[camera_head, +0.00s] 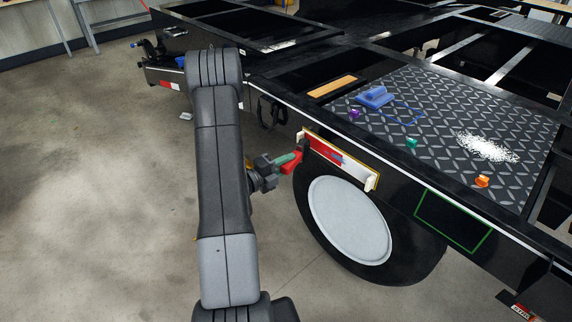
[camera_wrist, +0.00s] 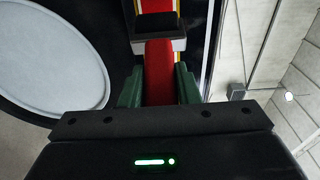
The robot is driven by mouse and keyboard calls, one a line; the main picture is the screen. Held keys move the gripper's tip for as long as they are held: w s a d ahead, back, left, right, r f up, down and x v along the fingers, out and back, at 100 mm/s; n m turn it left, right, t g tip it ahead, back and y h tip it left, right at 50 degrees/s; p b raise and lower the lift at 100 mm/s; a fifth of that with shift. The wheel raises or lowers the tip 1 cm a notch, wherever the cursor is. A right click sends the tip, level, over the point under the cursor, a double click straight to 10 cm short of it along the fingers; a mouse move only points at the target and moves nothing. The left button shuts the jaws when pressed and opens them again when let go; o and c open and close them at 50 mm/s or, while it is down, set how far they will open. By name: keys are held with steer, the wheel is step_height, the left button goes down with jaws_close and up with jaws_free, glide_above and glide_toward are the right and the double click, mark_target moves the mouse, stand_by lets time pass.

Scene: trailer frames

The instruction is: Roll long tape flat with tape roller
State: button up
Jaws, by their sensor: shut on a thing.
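The long tape (camera_head: 355,172) is a red and white strip with a yellow edge on the trailer's black side, above the wheel. Its white right end looks slightly raised; I cannot tell how flat the rest is. My gripper (camera_head: 284,163) has green fingers shut on the red handle of the tape roller (camera_head: 292,163). The roller's dark head is at the tape's left end; I cannot tell if it touches. In the wrist view the red handle (camera_wrist: 158,75) lies between the green fingers (camera_wrist: 158,88), with the dark head (camera_wrist: 155,22) in front of part of the tape.
A wheel with a pale disc (camera_head: 349,220) is just below the tape. A green-outlined rectangle (camera_head: 453,219) is to the right. The trailer deck (camera_head: 440,110) holds a blue object (camera_head: 374,97), small coloured pieces and a white pile (camera_head: 487,147).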

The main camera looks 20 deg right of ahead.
steer(key=shift+x, duration=1)
stand_by(0.4)
